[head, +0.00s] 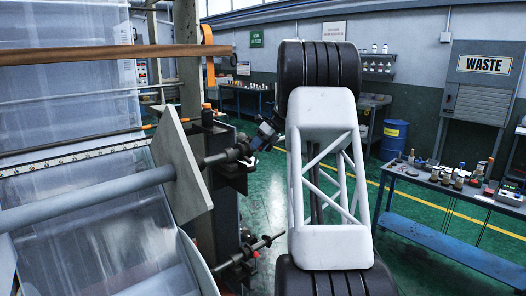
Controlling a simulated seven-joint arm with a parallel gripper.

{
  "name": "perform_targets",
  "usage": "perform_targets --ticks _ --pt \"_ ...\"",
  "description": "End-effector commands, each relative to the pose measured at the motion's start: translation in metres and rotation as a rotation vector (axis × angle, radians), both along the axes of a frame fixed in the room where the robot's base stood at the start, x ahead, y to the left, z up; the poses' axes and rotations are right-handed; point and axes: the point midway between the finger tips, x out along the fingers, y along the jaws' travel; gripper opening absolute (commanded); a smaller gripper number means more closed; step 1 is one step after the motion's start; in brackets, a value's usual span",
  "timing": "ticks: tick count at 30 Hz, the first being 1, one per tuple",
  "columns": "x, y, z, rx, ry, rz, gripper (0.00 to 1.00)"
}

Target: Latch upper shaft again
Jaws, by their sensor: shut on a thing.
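The upper shaft (90,198) is a thick grey bar that crosses the film at left and passes through a pale angled end plate (182,165). Its dark end (218,158) sits in a black latch block (238,165) on the machine's side. My gripper (258,140) is small and dark at that block, coming in from the upper right. It is shut on the latch part there. The fingertips and the exact grip are too small and dark to make out, and I cannot tell the latch's position. A lower shaft end (250,252) sticks out below.
My white truss arm link stands close in the foreground. A brown bar (110,54) with an orange fitting (208,53) crosses above. A blue bench (440,240) with several bottles is at right, with a blue drum (393,138) behind. Green floor (280,185) lies open beyond the machine.

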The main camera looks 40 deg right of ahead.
Motion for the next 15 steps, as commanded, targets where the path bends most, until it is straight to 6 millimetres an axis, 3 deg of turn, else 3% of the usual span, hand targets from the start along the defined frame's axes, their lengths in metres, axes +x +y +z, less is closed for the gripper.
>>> perform_targets --ticks 6,15 --pt "0.021 0.008 -0.001 0.009 0.145 0.011 0.00" --pt "0.030 0.008 -0.001 0.010 0.233 0.009 0.00"
